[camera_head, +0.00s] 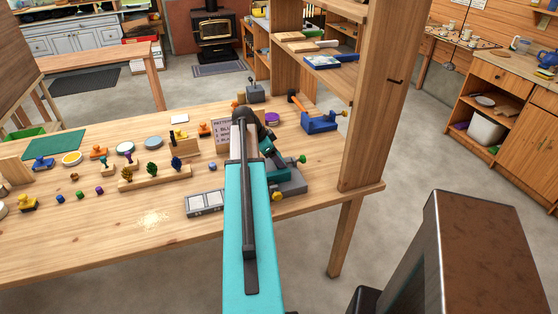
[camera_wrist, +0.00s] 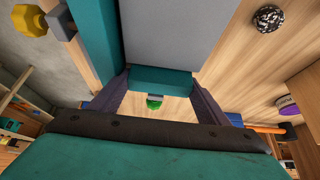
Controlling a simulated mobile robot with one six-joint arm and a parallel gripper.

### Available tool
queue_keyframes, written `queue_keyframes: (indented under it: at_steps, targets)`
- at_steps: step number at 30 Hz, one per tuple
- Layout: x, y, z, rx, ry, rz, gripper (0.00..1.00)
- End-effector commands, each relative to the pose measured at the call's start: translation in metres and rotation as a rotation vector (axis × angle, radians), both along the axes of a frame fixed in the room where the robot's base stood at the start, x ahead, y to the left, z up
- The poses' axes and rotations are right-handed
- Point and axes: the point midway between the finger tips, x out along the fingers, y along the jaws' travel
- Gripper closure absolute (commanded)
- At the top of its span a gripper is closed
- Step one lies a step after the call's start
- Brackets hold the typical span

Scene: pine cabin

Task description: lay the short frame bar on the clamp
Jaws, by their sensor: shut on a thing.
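My gripper (camera_wrist: 162,88) is shut on a short teal bar (camera_wrist: 162,76), one dark finger at each end in the wrist view. The bar lies along the edge of the clamp's grey block (camera_wrist: 178,30); I cannot tell whether it rests on it or is just above. Another teal piece (camera_wrist: 97,42) runs along the block's left side. In the head view the grey clamp (camera_head: 291,187) sits at the table's right part, with a yellow knob (camera_head: 278,196) and a green knob (camera_head: 301,160). My teal arm hides part of it.
A blue vise (camera_head: 320,123) stands behind the clamp, with an orange-handled hammer (camera_head: 297,103) beside it. A grey tray (camera_head: 205,203) lies left of my arm. A wooden shelf post (camera_head: 372,100) rises close on the right. Several stamps and small blocks fill the table's left.

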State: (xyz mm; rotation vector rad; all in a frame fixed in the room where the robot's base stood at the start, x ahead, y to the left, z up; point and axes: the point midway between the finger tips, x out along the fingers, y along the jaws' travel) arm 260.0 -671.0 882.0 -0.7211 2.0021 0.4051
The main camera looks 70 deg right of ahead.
Motion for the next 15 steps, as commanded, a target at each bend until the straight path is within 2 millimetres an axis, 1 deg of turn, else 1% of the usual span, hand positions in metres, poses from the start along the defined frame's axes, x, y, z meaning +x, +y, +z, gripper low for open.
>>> queue_keyframes:
  at_steps: [1,8,9,10,15]
  targets:
    - [-0.0003,0.0036,-0.0119,0.013,-0.007,-0.007,0.52]
    - [-0.0008,0.0043,-0.0154,0.014,-0.008,-0.009,0.52]
    - [-0.0008,0.0044,-0.0155,0.014,-0.008,-0.009,0.25]
    - [-0.0009,0.0044,-0.0156,0.015,-0.007,-0.010,0.22]
    - [-0.0013,0.0045,-0.0161,0.015,-0.008,-0.011,0.22]
